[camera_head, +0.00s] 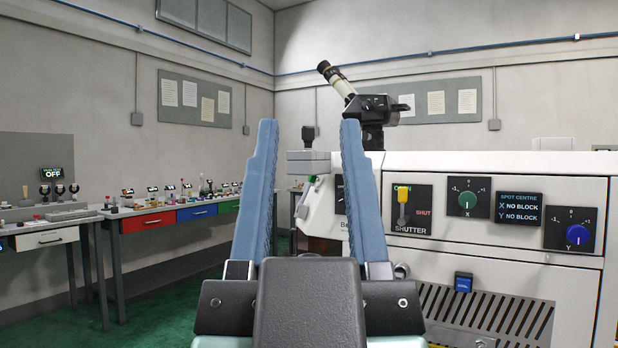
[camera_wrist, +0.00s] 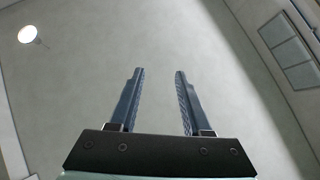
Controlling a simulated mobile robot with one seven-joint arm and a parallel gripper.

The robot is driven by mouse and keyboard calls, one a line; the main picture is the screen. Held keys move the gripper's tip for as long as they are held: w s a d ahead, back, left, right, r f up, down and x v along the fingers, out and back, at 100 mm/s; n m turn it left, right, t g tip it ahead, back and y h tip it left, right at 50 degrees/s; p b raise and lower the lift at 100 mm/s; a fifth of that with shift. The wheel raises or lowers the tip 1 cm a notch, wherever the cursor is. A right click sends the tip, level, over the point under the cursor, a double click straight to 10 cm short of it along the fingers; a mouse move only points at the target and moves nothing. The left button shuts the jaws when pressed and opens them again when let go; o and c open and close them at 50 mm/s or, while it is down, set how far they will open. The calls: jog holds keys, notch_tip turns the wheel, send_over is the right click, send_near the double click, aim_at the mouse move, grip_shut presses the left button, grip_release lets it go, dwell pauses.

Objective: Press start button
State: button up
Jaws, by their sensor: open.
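My gripper (camera_head: 308,128) points up in front of the head camera, its two blue fingers apart with nothing between them. It is also open and empty in the wrist view (camera_wrist: 159,73), against a bare ceiling or wall. A cream machine (camera_head: 430,172) fills the right of the head view, partly hidden by my right finger. No button marked start can be read. A blue push button (camera_head: 463,283) sits low on its front, its small label unreadable. My gripper is apart from that button, which lies to its right in the picture.
The machine front carries a yellow shutter lever (camera_head: 403,207), a green knob (camera_head: 468,200), a blue knob (camera_head: 577,234) and a small display (camera_head: 519,208). An eyepiece (camera_head: 337,80) rises above it. Benches with coloured drawers (camera_head: 148,222) stand left; green floor (camera_head: 160,318) is open between.

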grip_shut()
dwell(1.4)
